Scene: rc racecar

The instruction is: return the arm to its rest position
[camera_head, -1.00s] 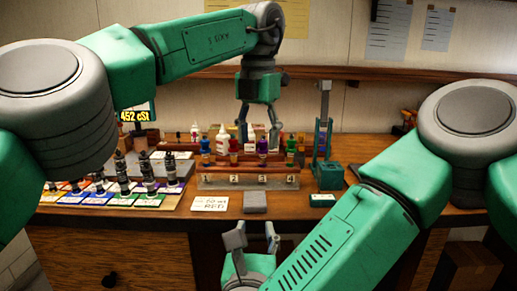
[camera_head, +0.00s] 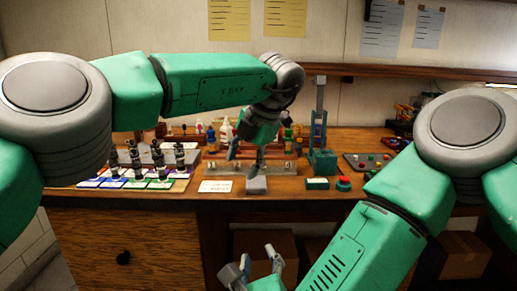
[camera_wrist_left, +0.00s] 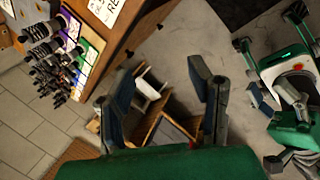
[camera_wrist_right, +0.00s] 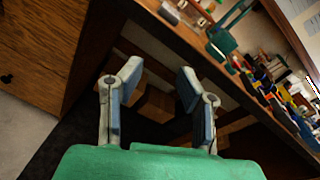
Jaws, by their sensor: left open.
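My left arm (camera_head: 215,85) comes in from the left, and its gripper (camera_head: 246,158) hangs tilted in front of the workbench. It is open and empty, near the grey block (camera_head: 256,185) in the picture. In the left wrist view, its fingers (camera_wrist_left: 160,72) are apart with nothing between them, and the view looks down past the bench edge to the floor. My right gripper (camera_head: 259,262) is lower, in front of the bench. In the right wrist view its fingers (camera_wrist_right: 159,72) are apart and empty, below the bench edge.
Cardboard boxes (camera_head: 265,243) sit underneath. The space before the bench is open.

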